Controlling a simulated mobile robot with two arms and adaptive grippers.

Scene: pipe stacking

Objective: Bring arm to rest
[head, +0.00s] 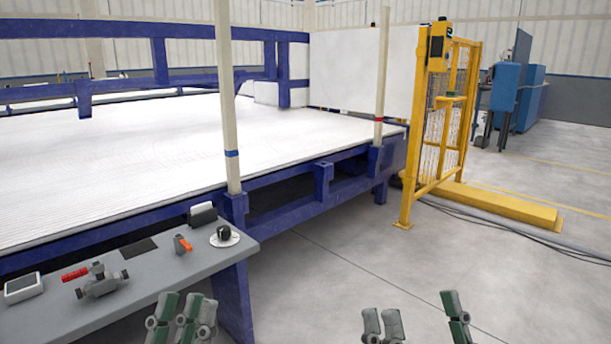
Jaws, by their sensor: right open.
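My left gripper (178,318) is at the bottom edge, left of the middle, just in front of the grey shelf. Its dark green and grey fingers are close together, the lower part is cut off, and nothing shows between them. My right gripper (424,322) is at the bottom edge, right of the middle, above the bare floor. Its fingers are spread wide and it is empty. Both grippers are apart from everything around them. The rest of both arms is out of view.
A grey shelf (140,288) carrying several small tools stands at the lower left. Behind it is a large white-topped table (120,150) with a blue frame and upright posts. A yellow safety fence (447,130) stands at the right. The floor (480,270) in front is clear.

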